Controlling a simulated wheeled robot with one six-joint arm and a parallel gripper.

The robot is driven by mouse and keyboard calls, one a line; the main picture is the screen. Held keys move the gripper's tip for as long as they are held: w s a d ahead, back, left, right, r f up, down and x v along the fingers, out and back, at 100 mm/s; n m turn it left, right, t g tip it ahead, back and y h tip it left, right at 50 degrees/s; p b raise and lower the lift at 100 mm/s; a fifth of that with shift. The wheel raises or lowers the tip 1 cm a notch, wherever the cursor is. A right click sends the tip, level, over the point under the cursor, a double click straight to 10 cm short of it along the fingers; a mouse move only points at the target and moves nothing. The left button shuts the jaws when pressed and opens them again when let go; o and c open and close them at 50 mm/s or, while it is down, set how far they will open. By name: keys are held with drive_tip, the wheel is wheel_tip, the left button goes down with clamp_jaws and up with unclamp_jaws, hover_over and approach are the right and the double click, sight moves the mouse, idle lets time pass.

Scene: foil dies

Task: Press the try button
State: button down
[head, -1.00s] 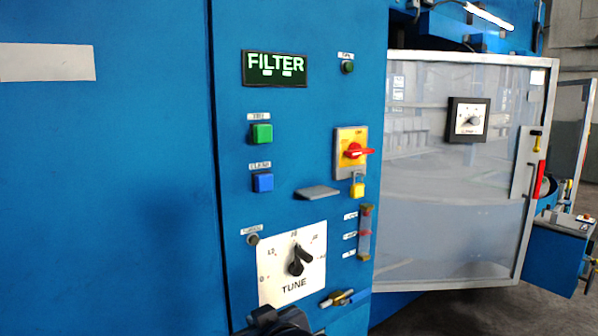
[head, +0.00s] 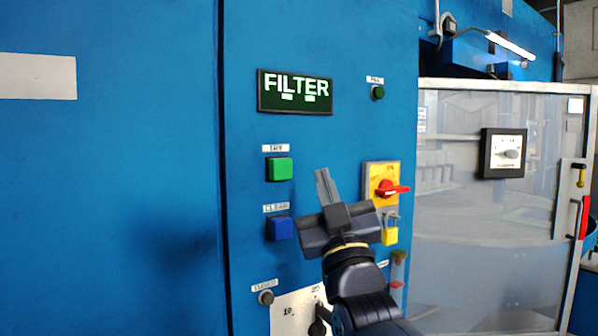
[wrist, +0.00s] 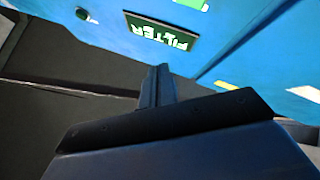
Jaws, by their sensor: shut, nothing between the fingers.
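A green square button (head: 279,168) is on the blue panel, under a small label too blurred to read surely. A blue button (head: 280,228) with a label that looks like CLEAR is below it. My gripper (head: 322,177) is shut and empty, its fingers pointing up, to the right of both buttons. It appears apart from the green button; its distance from the panel is hard to judge. In the wrist view the shut fingers (wrist: 157,78) point toward the upside-down FILTER display (wrist: 163,33). A green patch at the top edge may be the button.
The FILTER display (head: 295,92) is above the buttons. A yellow plate with a red switch (head: 388,188) and a yellow padlock (head: 389,236) are close right of my gripper. The TUNE dial plate (head: 292,312) is below, partly hidden by my arm. A clear guard door (head: 470,250) stands right.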

sight(287, 159)
idle(0.3)
drive_tip(key=w+a+p, duration=0.3)
drive_tip(key=w+a, duration=0.2)
drive_tip(key=w, duration=0.2)
drive_tip(key=shift+w, duration=0.15)
idle(2.1)
drive_tip(key=shift+w+a, duration=0.25)
drive_tip(key=shift+w, duration=0.1)
